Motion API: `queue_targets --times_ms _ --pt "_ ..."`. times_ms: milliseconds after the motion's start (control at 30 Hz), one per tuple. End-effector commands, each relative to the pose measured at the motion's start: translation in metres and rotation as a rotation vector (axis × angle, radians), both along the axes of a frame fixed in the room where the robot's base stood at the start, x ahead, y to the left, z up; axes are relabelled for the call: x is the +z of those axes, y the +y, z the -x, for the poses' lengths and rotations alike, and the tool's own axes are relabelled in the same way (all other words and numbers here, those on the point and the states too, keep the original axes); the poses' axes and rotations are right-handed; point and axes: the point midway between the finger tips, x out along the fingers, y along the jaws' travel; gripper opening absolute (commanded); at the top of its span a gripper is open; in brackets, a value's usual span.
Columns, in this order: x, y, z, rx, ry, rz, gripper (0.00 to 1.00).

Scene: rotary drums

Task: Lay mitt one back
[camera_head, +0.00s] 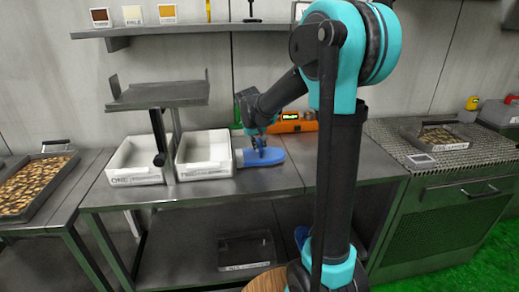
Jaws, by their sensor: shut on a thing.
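A blue mitt (275,157) lies flat at the middle of the metal table, just right of the white bin labelled TWO. My gripper (260,152) points down at the mitt's left part and is shut on it. The mitt looks to be at table height; I cannot tell whether it touches the surface. Another blue thing (301,236) shows partly behind my arm, low down; it may be a second mitt, mostly hidden.
White bins ONE (137,160) and TWO (204,154) stand left of the mitt, beneath a raised metal stand (158,94). An orange device (297,122) stands behind the mitt. Bare table (365,165) shows to the right, partly behind my arm. A dark tray (246,251) sits on the lower shelf.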

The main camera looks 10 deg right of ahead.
Motion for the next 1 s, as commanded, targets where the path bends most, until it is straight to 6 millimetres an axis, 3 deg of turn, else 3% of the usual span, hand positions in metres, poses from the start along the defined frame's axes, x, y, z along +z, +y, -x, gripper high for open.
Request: queue_targets --times_ms 133,500,533,667,1000 --pt "-0.014 0.0 0.0 0.0 0.0 0.0 0.0" --pt "-0.017 0.0 0.0 0.0 0.0 0.0 0.0" --pt "-0.017 0.0 0.0 0.0 0.0 0.0 0.17" --pt "-0.017 0.0 0.0 0.0 0.0 0.0 0.34" --pt "-0.015 0.0 0.0 0.0 0.0 0.0 0.35"
